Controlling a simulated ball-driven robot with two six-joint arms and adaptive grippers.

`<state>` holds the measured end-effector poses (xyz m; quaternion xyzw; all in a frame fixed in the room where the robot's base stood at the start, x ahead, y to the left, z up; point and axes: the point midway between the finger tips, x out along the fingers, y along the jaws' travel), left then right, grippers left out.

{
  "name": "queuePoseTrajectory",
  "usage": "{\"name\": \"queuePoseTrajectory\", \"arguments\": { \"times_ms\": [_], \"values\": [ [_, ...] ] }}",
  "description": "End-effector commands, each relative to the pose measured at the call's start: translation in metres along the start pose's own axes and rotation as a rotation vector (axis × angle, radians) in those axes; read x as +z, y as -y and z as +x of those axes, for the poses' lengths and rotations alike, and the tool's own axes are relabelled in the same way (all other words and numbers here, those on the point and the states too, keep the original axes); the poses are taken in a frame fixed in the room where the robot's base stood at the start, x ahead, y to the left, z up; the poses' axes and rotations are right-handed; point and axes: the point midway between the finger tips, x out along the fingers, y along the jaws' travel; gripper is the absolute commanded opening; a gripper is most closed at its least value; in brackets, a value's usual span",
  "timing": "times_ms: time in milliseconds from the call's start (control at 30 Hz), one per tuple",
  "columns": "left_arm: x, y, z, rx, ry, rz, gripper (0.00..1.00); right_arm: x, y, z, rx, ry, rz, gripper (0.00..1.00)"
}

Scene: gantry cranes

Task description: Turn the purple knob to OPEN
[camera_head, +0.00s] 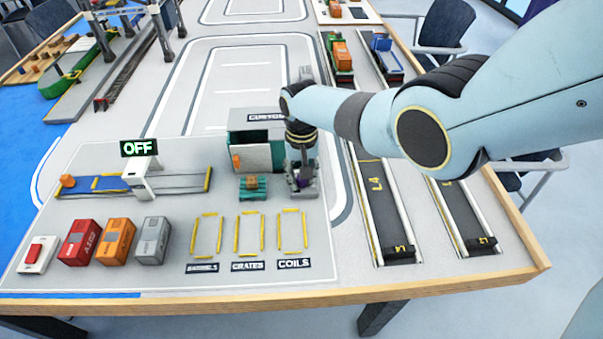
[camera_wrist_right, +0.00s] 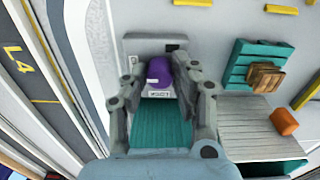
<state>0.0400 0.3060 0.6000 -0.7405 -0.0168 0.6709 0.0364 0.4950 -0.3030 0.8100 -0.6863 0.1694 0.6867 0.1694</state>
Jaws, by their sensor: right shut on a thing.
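The purple knob (camera_wrist_right: 158,72) sits on a small grey base (camera_wrist_right: 155,45) with a LOCK label (camera_wrist_right: 160,94) beside it. A white mark shows on the knob. In the head view only a bit of the purple knob (camera_head: 303,183) shows under my right gripper (camera_head: 302,172), which points straight down. In the right wrist view the right gripper's fingers (camera_wrist_right: 165,85) stand on either side of the knob, shut on it. An OPEN label cannot be made out. My left gripper is not in view.
A teal container (camera_head: 240,137) with a grey door stands left of the gripper, before a CUSTOMS sign (camera_head: 265,117). A teal pallet with a small crate (camera_head: 252,182) lies close by. Lane L4 (camera_head: 377,190) runs to the right. Yellow-marked bays (camera_head: 250,232) lie in front.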

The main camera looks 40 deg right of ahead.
Motion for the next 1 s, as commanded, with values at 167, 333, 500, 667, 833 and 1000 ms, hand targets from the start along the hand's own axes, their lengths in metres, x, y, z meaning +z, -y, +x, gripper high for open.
{"name": "queuePoseTrajectory", "arguments": {
  "times_ms": [167, 333, 500, 667, 833, 1000],
  "values": [
    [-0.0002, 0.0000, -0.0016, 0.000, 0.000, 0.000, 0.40, -0.0006, 0.0002, -0.0005, 0.000, -0.002, 0.055, 0.00],
    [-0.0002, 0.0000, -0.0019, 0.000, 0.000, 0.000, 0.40, -0.0009, 0.0003, -0.0005, -0.001, -0.002, 0.078, 0.00],
    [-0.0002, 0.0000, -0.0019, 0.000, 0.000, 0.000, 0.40, -0.0010, 0.0003, -0.0005, -0.001, -0.003, 0.084, 0.00],
    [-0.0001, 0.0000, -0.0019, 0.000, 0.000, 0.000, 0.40, -0.0010, 0.0003, -0.0005, -0.001, -0.002, 0.083, 0.00],
    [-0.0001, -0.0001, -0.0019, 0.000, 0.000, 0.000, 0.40, -0.0009, 0.0003, -0.0005, -0.001, -0.002, 0.082, 0.39],
    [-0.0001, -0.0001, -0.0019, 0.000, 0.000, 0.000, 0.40, -0.0006, 0.0001, -0.0003, -0.001, -0.001, 0.082, 0.49]
  ]
}}
